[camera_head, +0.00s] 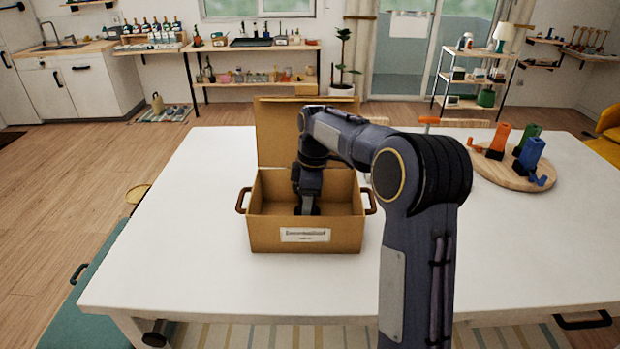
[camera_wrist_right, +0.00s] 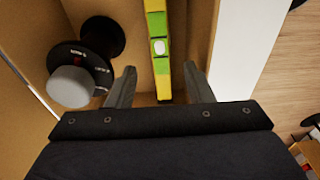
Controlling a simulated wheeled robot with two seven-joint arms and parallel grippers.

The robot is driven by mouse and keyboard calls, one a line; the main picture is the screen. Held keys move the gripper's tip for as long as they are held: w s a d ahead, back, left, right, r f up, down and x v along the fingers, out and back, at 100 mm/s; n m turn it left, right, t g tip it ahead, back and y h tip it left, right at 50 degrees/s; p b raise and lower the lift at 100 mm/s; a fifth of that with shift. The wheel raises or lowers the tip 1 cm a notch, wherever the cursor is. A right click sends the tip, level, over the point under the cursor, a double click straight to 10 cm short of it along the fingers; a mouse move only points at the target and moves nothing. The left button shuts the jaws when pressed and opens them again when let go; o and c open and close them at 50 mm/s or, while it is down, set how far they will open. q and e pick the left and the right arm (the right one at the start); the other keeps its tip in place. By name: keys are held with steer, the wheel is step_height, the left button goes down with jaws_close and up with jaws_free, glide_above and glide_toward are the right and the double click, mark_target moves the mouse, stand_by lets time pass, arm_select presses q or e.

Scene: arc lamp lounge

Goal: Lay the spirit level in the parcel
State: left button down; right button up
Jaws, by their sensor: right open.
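The parcel is an open brown cardboard box (camera_head: 265,237) with a white label and dark side handles, on the white table; its lid stands up at the back. The yellow-green spirit level (camera_wrist_right: 159,48) runs between the fingers, against the cardboard, with gaps on both sides. Whether it rests fully on the box floor cannot be told. My left gripper is not in view.
A dark spool-shaped object with a grey end (camera_wrist_right: 85,65) lies left of the fingers in the wrist view. A round wooden board (camera_head: 490,178) with orange, green and blue items stands at the table's right. The table's left side is clear.

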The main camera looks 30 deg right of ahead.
step_height(320, 180, up, 8)
steer(key=s+a+r+m+t+y, duration=0.15)
steer(key=s+m, duration=0.25)
steer(key=s, duration=0.5)
steer(key=s+a+f+m+t, duration=0.1)
steer(key=s+a+f+m, duration=0.2)
steer(key=s, duration=0.4)
steer(key=s+a+f+m+t, duration=0.1)
steer(key=s+a+f+m, duration=0.2)
steer(key=s, duration=0.4)
steer(key=s+a+f+m+t+y, duration=0.1)
steer(key=s+a+f+m, duration=0.1)
steer(key=s+a, duration=0.3)
steer(key=shift+s+a+f+m, duration=0.15)
steer(key=shift+s+f+m, duration=0.25)
steer(key=shift+s+m, duration=0.55)
steer(key=shift+s, duration=0.1)
